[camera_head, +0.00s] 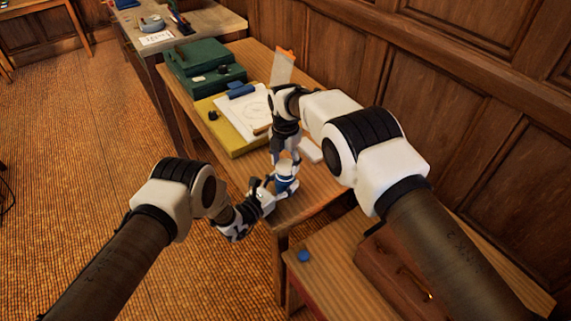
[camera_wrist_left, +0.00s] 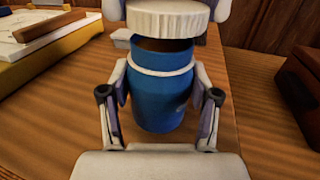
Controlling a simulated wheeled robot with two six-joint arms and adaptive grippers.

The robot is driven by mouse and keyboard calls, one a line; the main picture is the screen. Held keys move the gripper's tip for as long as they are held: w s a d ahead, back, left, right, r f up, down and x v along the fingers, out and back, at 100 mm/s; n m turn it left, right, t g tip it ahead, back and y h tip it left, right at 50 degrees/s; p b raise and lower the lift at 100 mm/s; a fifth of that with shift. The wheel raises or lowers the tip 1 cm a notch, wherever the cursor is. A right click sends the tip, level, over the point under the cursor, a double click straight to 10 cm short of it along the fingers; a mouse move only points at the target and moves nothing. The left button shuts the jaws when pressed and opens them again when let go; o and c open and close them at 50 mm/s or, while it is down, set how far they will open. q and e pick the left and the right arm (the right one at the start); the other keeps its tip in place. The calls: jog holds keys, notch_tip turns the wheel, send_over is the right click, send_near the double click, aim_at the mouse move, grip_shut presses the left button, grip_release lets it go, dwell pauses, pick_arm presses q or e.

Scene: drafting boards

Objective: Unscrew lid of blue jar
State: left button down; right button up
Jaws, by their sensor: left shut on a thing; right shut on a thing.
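The blue jar (camera_wrist_left: 163,100) stands upright, with a white ring around its upper part. It also shows small in the head view (camera_head: 285,184). My left gripper (camera_head: 275,187) is shut on the jar's body, with one finger (camera_wrist_left: 119,84) on each side in the left wrist view. The white ribbed lid (camera_wrist_left: 167,18) is above the jar, and a dark brown band shows between them. I cannot tell whether lid and jar still touch. My right gripper (camera_head: 285,160) comes down from above and is shut on the lid. The lid's top is hidden.
A yellow board with white paper (camera_head: 237,118) lies behind the jar on the wooden table (camera_head: 315,192). Green cases (camera_head: 205,66) stand farther back. A brown case (camera_head: 397,265) and a small blue object (camera_head: 304,256) are on the lower surface at front right.

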aim_at(286, 165)
pick_arm(q)
jog(key=shift+s+f, duration=0.1)
jog(key=shift+f, duration=0.05)
pick_arm(e)
jog(key=shift+r, duration=0.1)
jog(key=shift+r, duration=2)
pick_arm(q)
jog(key=shift+c, duration=2)
grip_release()
jog(key=shift+o, duration=1.1)
jog(key=shift+w, duration=0.2)
pick_arm(e)
jog(key=shift+w+f, duration=0.1)
jog(key=shift+w, duration=0.05)
